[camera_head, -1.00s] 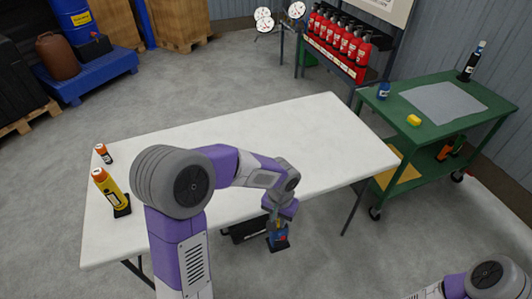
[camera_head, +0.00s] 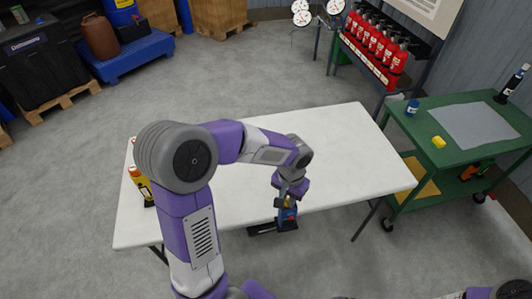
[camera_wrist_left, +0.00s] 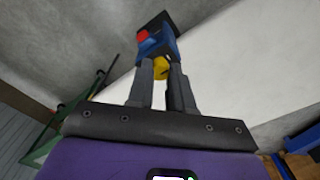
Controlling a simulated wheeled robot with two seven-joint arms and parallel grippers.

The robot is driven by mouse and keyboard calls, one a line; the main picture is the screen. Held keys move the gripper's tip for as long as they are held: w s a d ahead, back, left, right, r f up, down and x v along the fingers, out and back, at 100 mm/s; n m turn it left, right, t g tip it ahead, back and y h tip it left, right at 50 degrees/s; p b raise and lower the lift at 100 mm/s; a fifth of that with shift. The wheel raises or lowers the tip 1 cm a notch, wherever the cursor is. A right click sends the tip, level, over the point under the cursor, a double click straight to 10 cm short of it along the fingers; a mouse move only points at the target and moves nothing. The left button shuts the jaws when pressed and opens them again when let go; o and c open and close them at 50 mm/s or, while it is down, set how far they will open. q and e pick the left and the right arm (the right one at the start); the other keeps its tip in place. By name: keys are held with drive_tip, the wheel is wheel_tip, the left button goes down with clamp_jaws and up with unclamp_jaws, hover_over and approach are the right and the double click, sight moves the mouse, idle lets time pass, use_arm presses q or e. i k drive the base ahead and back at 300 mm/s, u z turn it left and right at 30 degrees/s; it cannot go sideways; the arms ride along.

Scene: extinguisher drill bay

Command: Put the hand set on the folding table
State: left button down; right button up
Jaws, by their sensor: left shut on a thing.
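My left gripper (camera_head: 286,198) is shut on a blue and black thing (camera_head: 287,214), which I take to be the hand set. In the left wrist view, the held hand set (camera_wrist_left: 158,44) shows a red spot and a yellow part between the fingers (camera_wrist_left: 160,85). The folding table (camera_head: 345,150) has a white top. The hand set shows across its front edge in the head view; whether it is over the top or in front of it, I cannot tell. Its black end points down. My right gripper is out of view.
A yellow bottle (camera_head: 142,184) stands at the table's left end, partly behind my arm. The table's middle and right are clear. A green cart (camera_head: 420,150) stands close on the right, with a yellow block (camera_head: 439,142) on it.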

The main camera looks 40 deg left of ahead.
sight(331, 164)
drive_tip(key=i, duration=1.35)
